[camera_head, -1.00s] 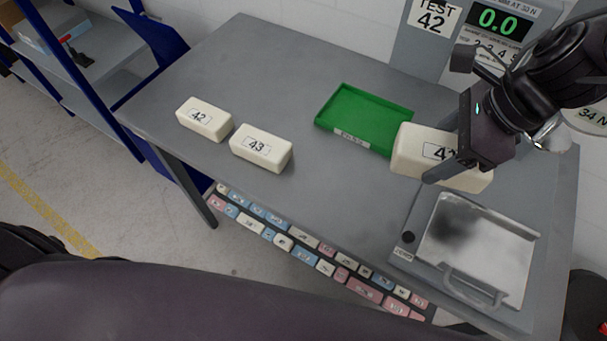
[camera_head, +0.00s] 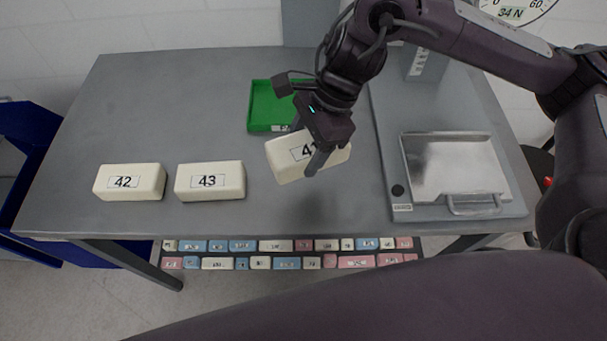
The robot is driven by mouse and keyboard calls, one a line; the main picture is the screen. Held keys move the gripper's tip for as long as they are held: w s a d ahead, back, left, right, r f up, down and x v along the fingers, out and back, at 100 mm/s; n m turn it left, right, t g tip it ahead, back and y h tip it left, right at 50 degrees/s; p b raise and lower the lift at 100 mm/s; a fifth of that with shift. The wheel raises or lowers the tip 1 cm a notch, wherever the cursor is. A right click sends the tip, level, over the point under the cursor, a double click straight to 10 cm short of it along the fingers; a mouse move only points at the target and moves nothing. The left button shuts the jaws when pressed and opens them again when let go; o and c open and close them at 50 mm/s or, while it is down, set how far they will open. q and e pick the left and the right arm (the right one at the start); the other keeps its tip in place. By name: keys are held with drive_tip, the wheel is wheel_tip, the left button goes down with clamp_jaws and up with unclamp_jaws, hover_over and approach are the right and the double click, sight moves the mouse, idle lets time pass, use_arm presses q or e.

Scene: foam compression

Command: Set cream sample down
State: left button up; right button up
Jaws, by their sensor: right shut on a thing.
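The cream sample labelled 41 (camera_head: 285,163) is held in my right gripper (camera_head: 309,150), which is shut on it. The block is slightly tilted in the picture and appears to be above the table, in front of the green tray (camera_head: 262,126); a shadow lies on the table below it. The gripper hides part of its label and top. Two other cream samples, 42 (camera_head: 129,183) and 43 (camera_head: 210,182), rest side by side on the grey table (camera_head: 130,100) to the left, with a gap between them. My left gripper is not in view.
The metal test plate (camera_head: 450,170) with a front handle stands at the right on its grey base. A shelf of several pink, blue and cream blocks (camera_head: 287,264) runs below the table's front edge. Table room is free behind samples 42 and 43 and right of 43.

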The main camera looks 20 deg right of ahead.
wheel_tip(320, 180, down, 5)
drive_tip(key=shift+r, duration=0.1)
wheel_tip(320, 180, down, 5)
drive_tip(key=shift+r+p, duration=0.1)
drive_tip(key=shift+p, duration=0.6)
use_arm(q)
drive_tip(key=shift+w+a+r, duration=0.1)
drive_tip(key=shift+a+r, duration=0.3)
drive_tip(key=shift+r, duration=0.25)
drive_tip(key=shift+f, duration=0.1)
use_arm(e)
drive_tip(key=shift+f, duration=0.25)
drive_tip(key=shift+f+b, duration=0.1)
drive_tip(key=shift+b, duration=0.2)
drive_tip(key=o, duration=1)
drive_tip(key=shift+c, duration=0.2)
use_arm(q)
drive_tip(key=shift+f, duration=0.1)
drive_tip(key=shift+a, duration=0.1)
